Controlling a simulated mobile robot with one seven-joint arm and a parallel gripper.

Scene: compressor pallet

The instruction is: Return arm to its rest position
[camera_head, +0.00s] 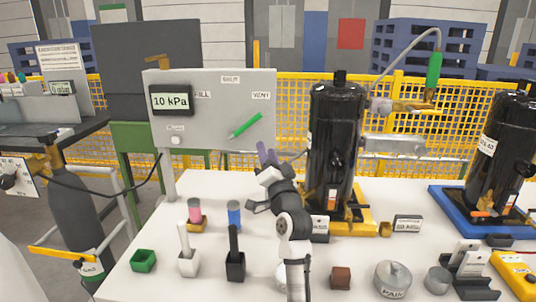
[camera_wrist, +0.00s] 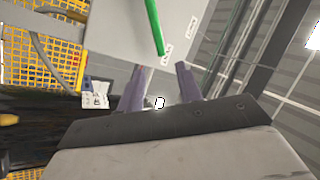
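My gripper (camera_head: 267,155) is raised over the white table, in front of the grey panel and just left of the black compressor (camera_head: 335,140). In the wrist view, the two purple fingers of my gripper (camera_wrist: 160,85) stand apart with nothing held between them. The grey panel (camera_head: 215,105) carries a green lever (camera_head: 245,125), a display reading 10 kPa (camera_head: 171,99) and a small knob. The green lever also shows in the wrist view (camera_wrist: 155,25), beyond the fingertips. My arm hides part of the table.
Small holders, including a green box (camera_head: 143,260) and a black one (camera_head: 235,265), stand on the white table (camera_head: 125,285). A weight (camera_head: 393,279) and clamps are at front right. A second compressor (camera_head: 500,150) sits on a blue base. A grey cylinder (camera_head: 75,210) stands left, off the table.

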